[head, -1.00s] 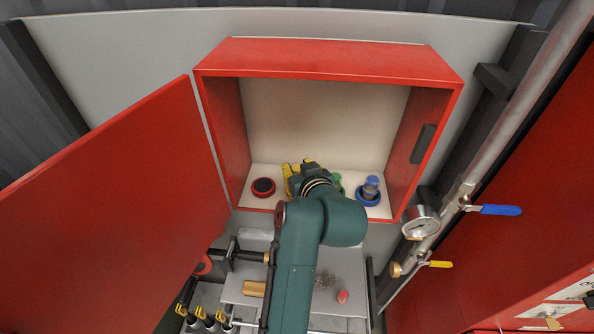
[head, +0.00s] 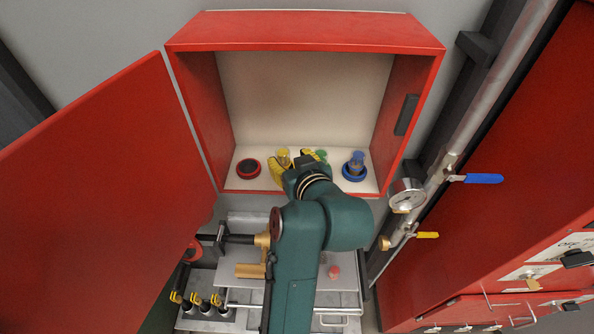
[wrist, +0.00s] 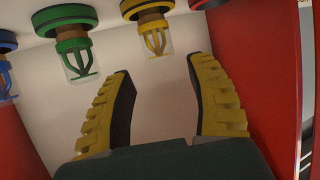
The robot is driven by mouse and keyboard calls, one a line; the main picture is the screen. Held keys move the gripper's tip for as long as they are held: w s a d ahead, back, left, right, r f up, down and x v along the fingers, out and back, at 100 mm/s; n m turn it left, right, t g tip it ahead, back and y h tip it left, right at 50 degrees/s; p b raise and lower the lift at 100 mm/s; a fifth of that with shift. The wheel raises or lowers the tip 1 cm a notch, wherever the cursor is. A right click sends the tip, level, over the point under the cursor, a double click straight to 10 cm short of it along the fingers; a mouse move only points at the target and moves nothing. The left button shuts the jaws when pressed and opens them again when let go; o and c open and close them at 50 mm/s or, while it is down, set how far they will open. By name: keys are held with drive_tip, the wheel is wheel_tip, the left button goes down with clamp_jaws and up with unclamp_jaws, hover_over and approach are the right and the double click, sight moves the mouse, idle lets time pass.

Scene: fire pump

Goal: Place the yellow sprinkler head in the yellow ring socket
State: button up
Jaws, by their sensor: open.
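The yellow sprinkler head (wrist: 156,40) stands in the yellow ring socket (wrist: 145,8) in the wrist view, which shows the shelf upside down. In the head view the yellow sprinkler head (head: 283,156) rises upright behind my left-hand finger, and its ring is mostly hidden. My gripper (wrist: 160,66) is open and empty. Its two yellow fingers are apart, with the head beyond their tips and not between them. In the head view my gripper (head: 298,163) is at the front of the cabinet shelf.
A green head (wrist: 80,55) in a green ring stands beside the yellow one. A blue head stands in a blue ring (head: 354,173) on the right. The red ring (head: 248,168) on the left is empty. Red cabinet walls (head: 222,110) and an open door (head: 90,190) bound the space.

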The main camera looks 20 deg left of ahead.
drive_tip(key=s+d+r+m+t+h, duration=0.4)
drive_tip(key=s+d+r, duration=0.4)
drive_tip(key=d+r, duration=0.2)
drive_tip(key=s+d+r+m+t+h+b, duration=0.1)
drive_tip(key=s+d+r+m+t+h, duration=0.3)
drive_tip(key=s+d+r+t, duration=0.3)
drive_tip(key=s+d+r+h, duration=0.1)
drive_tip(key=s+d+r, duration=0.1)
drive_tip(key=d, duration=0.3)
drive_tip(key=shift+s+r+t, duration=0.25)
drive_tip(key=shift+r+t, duration=0.05)
drive_tip(key=shift+r, duration=0.4)
drive_tip(key=shift+r, duration=0.1)
